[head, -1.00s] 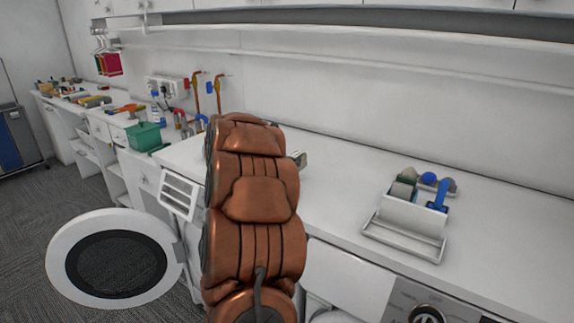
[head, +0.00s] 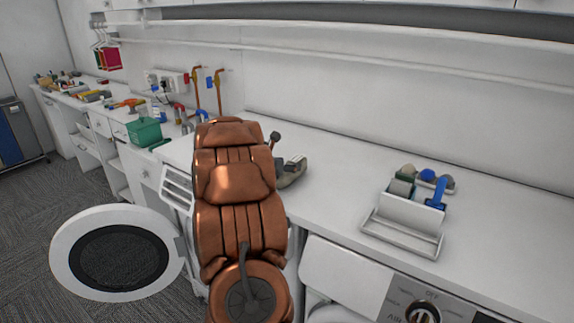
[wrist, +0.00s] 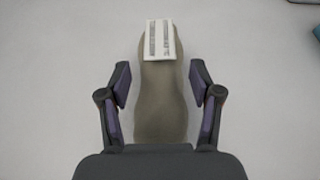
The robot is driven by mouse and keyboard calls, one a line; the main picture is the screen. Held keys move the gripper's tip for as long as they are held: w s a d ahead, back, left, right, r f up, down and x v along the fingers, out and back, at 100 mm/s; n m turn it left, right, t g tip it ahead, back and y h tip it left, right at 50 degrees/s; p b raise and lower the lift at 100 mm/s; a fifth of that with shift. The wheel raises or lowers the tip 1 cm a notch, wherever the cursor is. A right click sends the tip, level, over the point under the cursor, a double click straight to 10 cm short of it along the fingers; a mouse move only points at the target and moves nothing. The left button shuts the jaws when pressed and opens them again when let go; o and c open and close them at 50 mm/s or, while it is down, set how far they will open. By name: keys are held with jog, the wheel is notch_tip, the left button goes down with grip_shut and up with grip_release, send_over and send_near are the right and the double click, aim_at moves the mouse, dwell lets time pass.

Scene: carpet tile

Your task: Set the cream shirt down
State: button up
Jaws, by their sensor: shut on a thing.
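A smooth olive-beige bundle with a white striped label, which I take for the cream shirt (wrist: 160,105), lies between my gripper's fingers (wrist: 160,82) in the wrist view. It looks darker than cream, and its near end is hidden by the gripper body. My gripper is shut on it, though the exact contact points are unclear. In the head view, the shirt (head: 292,172) shows just right of my copper-coloured arm, low over or on the white counter (head: 335,185). Whether it rests there is unclear. My arm hides most of my gripper there.
A white caddy (head: 410,215) with brushes stands to the right on the counter. A green bin (head: 144,131) and tools are at the far left. An open round door (head: 75,258) juts out at lower left. The counter between shirt and caddy is clear.

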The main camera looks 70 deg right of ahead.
jog(key=shift+f+b, duration=0.15)
jog(key=shift+b, duration=0.15)
jog(key=o, duration=1.4)
jog(key=shift+c, duration=0.2)
jog(key=shift+a+r+p, duration=0.1)
jog(key=shift+r+p, duration=0.1)
jog(key=shift+p, duration=0.1)
jog(key=b+v, duration=0.3)
jog(key=v, duration=0.8)
jog(key=shift+a+b, duration=0.4)
jog(key=shift+w+r, duration=0.15)
jog(key=shift+w, duration=0.05)
